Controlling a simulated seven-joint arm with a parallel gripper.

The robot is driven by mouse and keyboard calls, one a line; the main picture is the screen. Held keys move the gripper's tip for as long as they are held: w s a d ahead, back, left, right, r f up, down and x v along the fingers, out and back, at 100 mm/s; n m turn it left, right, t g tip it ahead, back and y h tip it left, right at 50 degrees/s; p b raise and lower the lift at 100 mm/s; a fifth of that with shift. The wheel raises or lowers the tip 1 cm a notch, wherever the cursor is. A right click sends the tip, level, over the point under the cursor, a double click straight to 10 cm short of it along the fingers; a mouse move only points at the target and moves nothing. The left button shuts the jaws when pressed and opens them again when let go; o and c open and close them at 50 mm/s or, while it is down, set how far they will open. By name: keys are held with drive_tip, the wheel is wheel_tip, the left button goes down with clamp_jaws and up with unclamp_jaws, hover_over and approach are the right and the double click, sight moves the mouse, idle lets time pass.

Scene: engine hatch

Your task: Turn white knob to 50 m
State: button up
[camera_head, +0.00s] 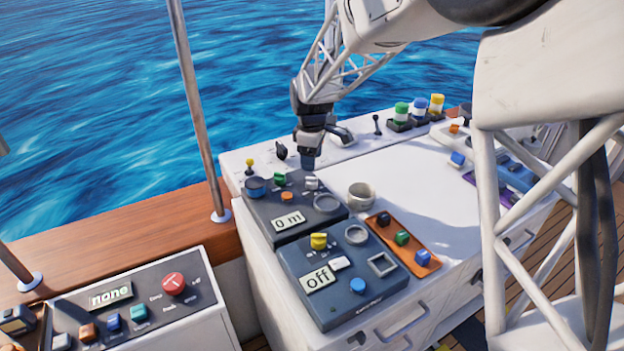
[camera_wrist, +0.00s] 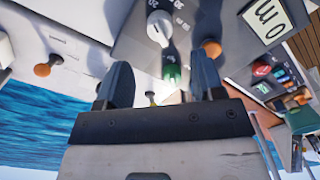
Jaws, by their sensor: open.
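The white knob (camera_head: 312,183) sits at the back right of a dark grey panel (camera_head: 262,214). In the wrist view the white knob (camera_wrist: 158,27) stands beyond the fingertips, near the top, with small printed marks around it. My gripper (camera_head: 308,163) is above and just behind the white knob, pointing down. In the wrist view its two fingers (camera_wrist: 160,82) are apart with nothing held between them. A green knob (camera_wrist: 170,74) appears in the gap between them.
On the same panel are a blue knob (camera_head: 256,187), an orange button (camera_head: 287,197) and a grey ring (camera_head: 327,203). A second panel in front has a yellow knob (camera_head: 319,241) and an "off" display (camera_head: 318,279). A pale round container (camera_head: 361,195) stands to the right.

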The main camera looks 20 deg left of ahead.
sight(312, 179)
drive_tip(key=shift+f, duration=0.1)
drive_tip(key=shift+f, duration=3.8)
drive_tip(key=c, duration=0.9)
